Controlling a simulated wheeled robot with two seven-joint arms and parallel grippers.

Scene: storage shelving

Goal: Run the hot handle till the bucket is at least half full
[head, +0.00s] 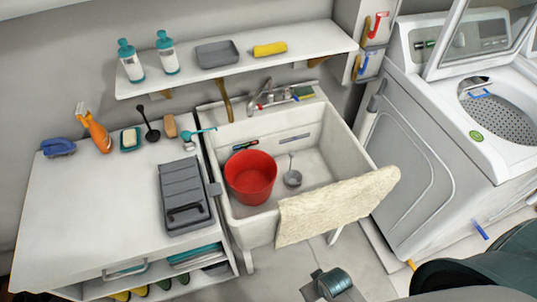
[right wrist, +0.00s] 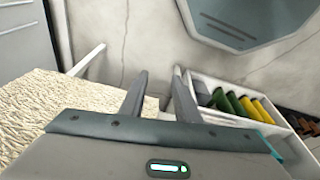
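A red bucket (head: 250,178) stands upright in the left part of the white sink (head: 325,158). Its inside looks plain red, with no water visible. The metal faucet (head: 254,85) is at the back rim of the sink, with a small red handle mark (head: 259,107) on its left and a blue one (head: 295,98) on its right. No stream shows from the spout. My right gripper (right wrist: 160,72) is open and empty in the right wrist view, low in front of the sink, away from the faucet. My left gripper is not in view.
A cream towel (head: 338,207) hangs over the sink's front right edge. A strainer (head: 292,178) lies in the basin. A shelf (head: 235,62) with bottles hangs above.

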